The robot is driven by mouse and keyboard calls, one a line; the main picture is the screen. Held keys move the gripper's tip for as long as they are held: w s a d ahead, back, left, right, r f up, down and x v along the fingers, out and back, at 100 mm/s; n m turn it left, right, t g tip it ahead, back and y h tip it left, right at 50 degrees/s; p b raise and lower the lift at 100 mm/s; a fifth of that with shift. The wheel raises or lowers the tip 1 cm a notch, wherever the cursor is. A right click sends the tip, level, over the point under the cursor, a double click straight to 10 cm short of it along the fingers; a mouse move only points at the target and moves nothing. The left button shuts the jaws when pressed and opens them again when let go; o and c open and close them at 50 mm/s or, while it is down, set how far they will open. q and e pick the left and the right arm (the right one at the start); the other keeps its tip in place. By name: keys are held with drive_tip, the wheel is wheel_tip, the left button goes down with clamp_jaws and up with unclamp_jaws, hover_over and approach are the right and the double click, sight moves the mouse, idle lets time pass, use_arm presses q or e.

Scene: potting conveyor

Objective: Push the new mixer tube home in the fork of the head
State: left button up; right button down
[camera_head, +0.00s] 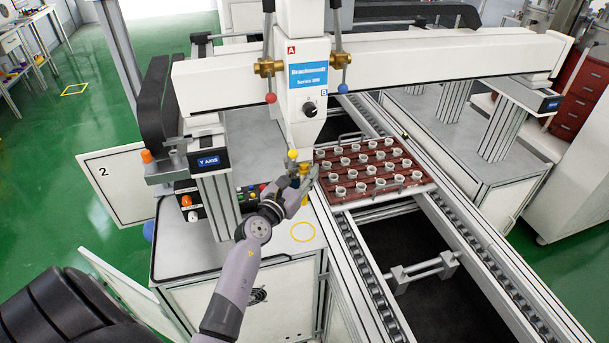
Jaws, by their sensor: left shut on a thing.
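The white dosing head (302,118) hangs from the gantry, with a blue label and a black knob on its front. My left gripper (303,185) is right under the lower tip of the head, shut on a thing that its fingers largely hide. A small yellow piece (293,155) shows just above the fingers, and another yellowish bit shows below them. This is probably the mixer tube, but it is too small to tell how it sits in the fork. The fork itself is not clearly visible. My right gripper is not in view.
A red-brown tray (340,199) with several white cups stands on the conveyor (462,243), just right of the gripper. The white gantry beam (430,62) spans above. A yellow ring (303,231) marks the grey bench top, which is bare around it.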

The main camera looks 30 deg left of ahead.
use_arm(q)
drive_tip(key=shift+w+a, duration=0.3)
drive_tip(key=shift+a, duration=0.05)
drive_tip(key=o, duration=1.2)
drive_tip(key=shift+o, duration=0.2)
drive_tip(key=shift+s, duration=0.25)
drive_tip(key=s+d, duration=0.1)
drive_tip(key=s, duration=1)
drive_tip(key=shift+s, duration=0.25)
drive_tip(key=shift+f, duration=0.1)
